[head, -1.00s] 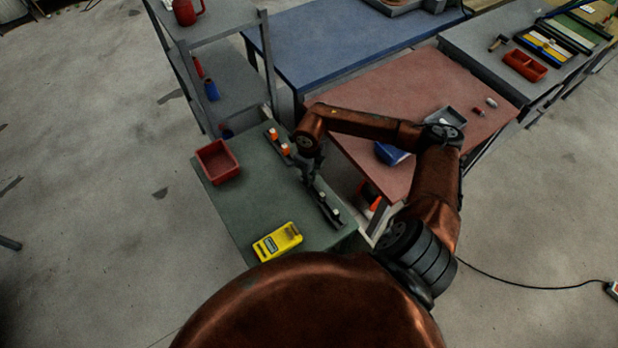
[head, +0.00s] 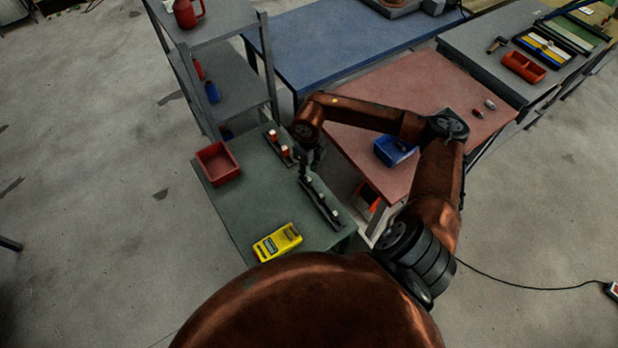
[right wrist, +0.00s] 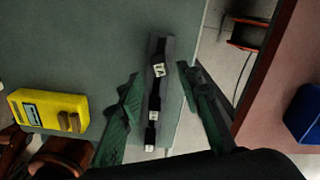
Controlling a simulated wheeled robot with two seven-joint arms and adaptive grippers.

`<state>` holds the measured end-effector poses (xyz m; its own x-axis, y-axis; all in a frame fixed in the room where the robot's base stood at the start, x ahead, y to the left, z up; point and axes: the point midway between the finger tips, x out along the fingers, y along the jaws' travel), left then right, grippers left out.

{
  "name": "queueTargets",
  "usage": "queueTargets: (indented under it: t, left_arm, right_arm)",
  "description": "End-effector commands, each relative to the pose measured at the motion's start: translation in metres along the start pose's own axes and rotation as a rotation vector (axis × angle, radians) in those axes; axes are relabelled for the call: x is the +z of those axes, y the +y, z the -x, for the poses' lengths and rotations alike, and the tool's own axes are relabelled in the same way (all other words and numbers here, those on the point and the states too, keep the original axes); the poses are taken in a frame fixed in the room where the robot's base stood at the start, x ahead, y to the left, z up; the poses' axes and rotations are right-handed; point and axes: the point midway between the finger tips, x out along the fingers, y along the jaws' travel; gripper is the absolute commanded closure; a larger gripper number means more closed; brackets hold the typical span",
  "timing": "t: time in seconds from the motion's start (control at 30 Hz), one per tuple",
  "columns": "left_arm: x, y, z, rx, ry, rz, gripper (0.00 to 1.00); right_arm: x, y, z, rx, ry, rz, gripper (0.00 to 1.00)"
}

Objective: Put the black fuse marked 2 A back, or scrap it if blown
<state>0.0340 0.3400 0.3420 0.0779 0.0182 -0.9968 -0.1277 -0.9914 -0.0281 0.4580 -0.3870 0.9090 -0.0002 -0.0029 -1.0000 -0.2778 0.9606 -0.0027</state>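The dark holder strip (head: 322,205) with several white-marked spots lies on the green bench. In the right wrist view the strip (right wrist: 149,132) carries small black pieces with white labels. The label on the far black fuse (right wrist: 158,69) shows characters that may read 2 A, but they are too small to be sure. My right gripper (head: 308,172) is at the far end of the strip. In the right wrist view its green fingers (right wrist: 160,88) are apart, one on each side of the strip, touching nothing visible. My left gripper is not in view.
A yellow meter (head: 277,242) and a red bin (head: 218,163) stand on the green bench (head: 247,207). A reddish table (head: 440,175) with a blue bin (head: 393,151) is to the right.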

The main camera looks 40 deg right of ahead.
Motion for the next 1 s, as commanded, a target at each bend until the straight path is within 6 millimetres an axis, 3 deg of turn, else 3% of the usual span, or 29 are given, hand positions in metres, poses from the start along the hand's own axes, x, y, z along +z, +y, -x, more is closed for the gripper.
queueTargets:
  t: [0.2,0.4,1.0]
  left_arm:
    - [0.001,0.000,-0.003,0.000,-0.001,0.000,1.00]
    - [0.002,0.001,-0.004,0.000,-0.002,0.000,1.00]
    - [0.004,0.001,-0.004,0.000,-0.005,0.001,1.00]
  right_arm:
    - [0.001,-0.001,0.047,-0.003,-0.003,0.001,0.67]
    - [0.000,0.000,0.071,-0.001,-0.001,0.000,0.67]
    - [0.000,-0.001,0.077,0.000,0.000,-0.001,0.67]
